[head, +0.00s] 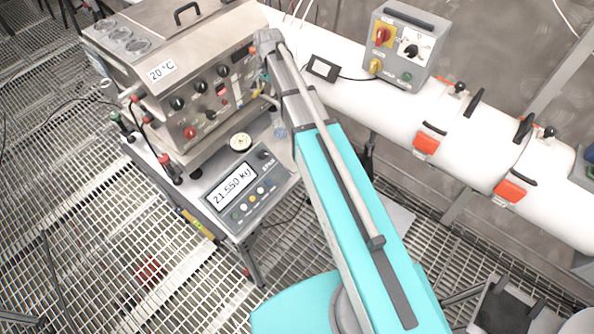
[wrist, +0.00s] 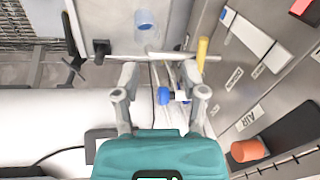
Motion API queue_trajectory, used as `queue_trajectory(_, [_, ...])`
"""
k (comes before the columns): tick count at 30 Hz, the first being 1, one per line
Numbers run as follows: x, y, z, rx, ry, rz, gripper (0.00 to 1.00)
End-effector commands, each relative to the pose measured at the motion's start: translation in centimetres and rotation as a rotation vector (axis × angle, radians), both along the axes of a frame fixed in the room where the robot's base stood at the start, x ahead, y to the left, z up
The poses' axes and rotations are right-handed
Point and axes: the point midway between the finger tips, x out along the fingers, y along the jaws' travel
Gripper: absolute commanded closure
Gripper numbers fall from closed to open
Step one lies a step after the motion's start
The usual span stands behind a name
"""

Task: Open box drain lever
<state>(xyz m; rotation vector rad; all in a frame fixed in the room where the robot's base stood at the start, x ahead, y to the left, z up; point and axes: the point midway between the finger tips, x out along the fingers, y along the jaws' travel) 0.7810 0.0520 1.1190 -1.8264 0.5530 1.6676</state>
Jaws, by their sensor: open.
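The steel box (head: 195,75) with knobs and a "20 °C" label stands at upper left in the head view. Its labelled side (wrist: 255,80) fills the right of the wrist view. A small valve fitting with a blue knob (wrist: 164,96) and a yellow handle (wrist: 202,53) show beside this side; I cannot tell for certain which is the drain lever. My gripper (wrist: 160,76) is open, its fingers on either side of the blue knob in the picture, with no clear contact. The yellow handle lies just past the right fingertip.
A translucent blue cup (wrist: 145,20) stands near the fitting. A scale (head: 240,192) reading 21.550 kg is in front of the box. A white pipe (head: 350,85) with orange-marked clamps runs to the right, carrying a grey control box (head: 402,45). Cables lie close by.

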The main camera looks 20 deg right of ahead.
Motion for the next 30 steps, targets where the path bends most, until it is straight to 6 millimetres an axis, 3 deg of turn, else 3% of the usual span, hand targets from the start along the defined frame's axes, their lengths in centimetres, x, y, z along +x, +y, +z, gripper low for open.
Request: queue_trajectory(30, [-10.3,-2.5,-9.1,-0.068,0.029,0.303,0.45])
